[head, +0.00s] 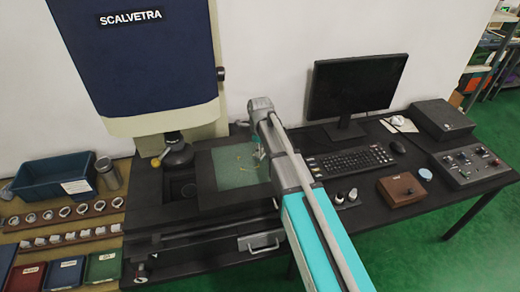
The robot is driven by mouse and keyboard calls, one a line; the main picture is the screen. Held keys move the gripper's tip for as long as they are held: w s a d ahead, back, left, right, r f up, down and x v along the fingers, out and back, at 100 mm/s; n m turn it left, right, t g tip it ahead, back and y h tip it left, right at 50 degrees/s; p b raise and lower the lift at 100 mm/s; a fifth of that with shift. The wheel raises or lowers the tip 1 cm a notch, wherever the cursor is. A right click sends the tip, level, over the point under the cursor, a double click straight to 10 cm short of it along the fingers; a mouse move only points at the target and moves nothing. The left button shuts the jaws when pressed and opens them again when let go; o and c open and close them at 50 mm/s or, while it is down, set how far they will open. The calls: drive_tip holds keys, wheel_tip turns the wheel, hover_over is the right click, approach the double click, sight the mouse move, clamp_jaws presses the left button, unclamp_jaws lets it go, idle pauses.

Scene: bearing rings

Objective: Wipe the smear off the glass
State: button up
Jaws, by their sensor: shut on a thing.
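The glass (218,178) is a greenish plate set in the dark stage of the measuring machine. Thin yellowish marks (241,169), which look like the smear, show on its middle and right part. My arm reaches in from the lower right. My gripper (259,155) is small in the view and partly hidden by my arm, over the right side of the glass. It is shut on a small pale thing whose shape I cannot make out. I cannot tell whether that thing touches the glass.
The machine's lens (177,152) hangs left of the glass. A monitor (355,88), a keyboard (350,161), a brown box (401,189) and a control box (467,165) stand to the right. Ring racks (70,222) and a blue bin (52,181) are at left.

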drive_tip(key=shift+s+d+r, duration=0.1)
drive_tip(key=shift+s+d, duration=0.15)
drive_tip(key=shift+s, duration=0.7)
drive_tip(key=shift+s+d, duration=0.25)
drive_tip(key=shift+s, duration=0.7)
wheel_tip(320, 180, up, 6)
drive_tip(key=p, duration=0.6)
wheel_tip(320, 180, up, 3)
drive_tip(key=p, duration=0.3)
idle(0.4)
